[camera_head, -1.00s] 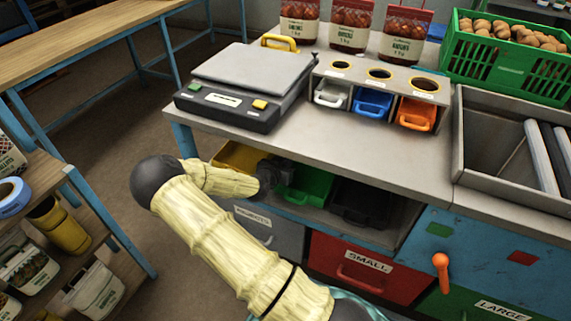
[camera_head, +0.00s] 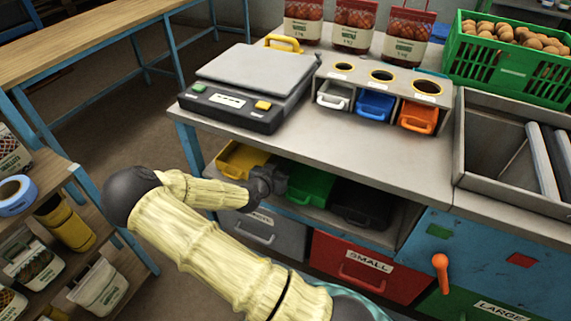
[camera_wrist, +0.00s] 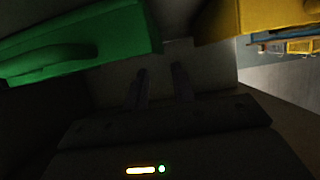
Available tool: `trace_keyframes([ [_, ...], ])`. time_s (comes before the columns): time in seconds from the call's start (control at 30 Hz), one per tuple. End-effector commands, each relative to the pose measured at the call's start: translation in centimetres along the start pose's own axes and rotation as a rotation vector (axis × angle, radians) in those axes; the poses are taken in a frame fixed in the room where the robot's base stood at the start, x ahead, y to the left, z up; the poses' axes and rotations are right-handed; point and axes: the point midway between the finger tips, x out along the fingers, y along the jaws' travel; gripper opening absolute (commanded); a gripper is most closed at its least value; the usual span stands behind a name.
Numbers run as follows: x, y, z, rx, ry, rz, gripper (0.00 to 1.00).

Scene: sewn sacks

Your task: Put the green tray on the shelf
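The green tray (camera_head: 310,187) sits on the shelf under the tabletop (camera_head: 405,215), between a yellow tray (camera_head: 240,160) and a black tray (camera_head: 362,202). In the wrist view the green tray (camera_wrist: 75,42) with its handle is at the upper left, apart from the fingers. My gripper (camera_head: 270,181) is at the shelf front, just left of the green tray and partly covering it. In the wrist view my gripper (camera_wrist: 161,84) shows two dark fingers with an empty gap between them. The tray's far side is hidden.
Below the shelf are a grey drawer and a red drawer (camera_head: 350,268) marked SMALL. A side rack (camera_head: 100,225) stands at the left.

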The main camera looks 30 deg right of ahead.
Motion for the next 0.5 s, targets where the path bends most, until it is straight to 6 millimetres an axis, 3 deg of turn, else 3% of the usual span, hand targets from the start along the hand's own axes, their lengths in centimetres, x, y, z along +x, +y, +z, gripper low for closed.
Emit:
trace_keyframes([
  [0.2,-3.9,-0.2,-0.1,-0.001,0.001,-0.003,0.26],
  [0.5,-5.4,-0.1,0.0,0.001,0.001,-0.001,0.26],
])
